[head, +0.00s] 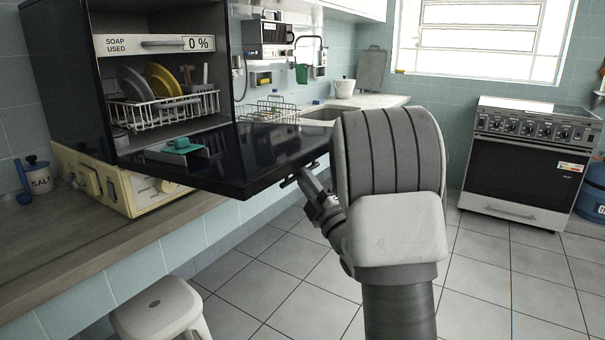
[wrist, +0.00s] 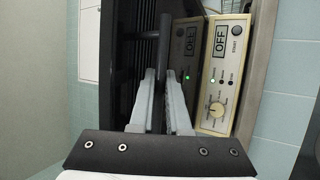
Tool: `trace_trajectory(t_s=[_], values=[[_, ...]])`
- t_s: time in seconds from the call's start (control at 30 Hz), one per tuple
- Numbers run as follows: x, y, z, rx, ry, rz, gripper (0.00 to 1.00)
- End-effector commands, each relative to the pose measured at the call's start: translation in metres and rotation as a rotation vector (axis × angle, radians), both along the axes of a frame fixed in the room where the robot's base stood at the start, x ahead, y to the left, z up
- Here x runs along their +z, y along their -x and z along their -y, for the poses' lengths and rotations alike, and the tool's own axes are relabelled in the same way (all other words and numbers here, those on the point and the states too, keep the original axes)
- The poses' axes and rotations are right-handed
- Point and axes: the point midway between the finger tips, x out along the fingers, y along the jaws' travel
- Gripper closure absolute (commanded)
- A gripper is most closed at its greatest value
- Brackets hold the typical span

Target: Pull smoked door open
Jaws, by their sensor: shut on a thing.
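The smoked door (head: 245,155) is a dark glossy panel, hinged low on the black dish cabinet (head: 57,90). It is folded down to about level, so the cabinet's inside is in plain view. My gripper (head: 297,180) is at the door's outer edge, on the right in the head view. In the wrist view my gripper (wrist: 162,80) is shut on the door handle (wrist: 164,40), a dark bar between its two pale fingers. My arm hides part of the handle side in the head view.
A rack (head: 165,108) with plates stands inside the cabinet, below a soap drawer (head: 155,44). A cream control box (head: 120,185) reading OFF in the wrist view lies beneath. A white stool (head: 160,308) stands in front of the counter (head: 50,255). Tiled floor is clear toward the oven (head: 525,165).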

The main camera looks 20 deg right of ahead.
Motion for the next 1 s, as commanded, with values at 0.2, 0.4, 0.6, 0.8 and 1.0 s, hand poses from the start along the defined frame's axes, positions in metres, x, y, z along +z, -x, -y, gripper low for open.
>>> trace_trajectory(t_s=[0.2,0.4,0.6,0.8,1.0], values=[[0.000,-0.001,-0.003,0.006,0.000,-0.002,0.73],[0.000,0.000,-0.001,0.004,0.000,-0.001,0.73],[-0.010,0.018,0.004,0.001,-0.001,-0.004,0.73],[-0.031,0.060,0.012,0.000,-0.002,-0.007,0.73],[-0.053,0.105,0.020,0.000,-0.003,-0.006,0.73]])
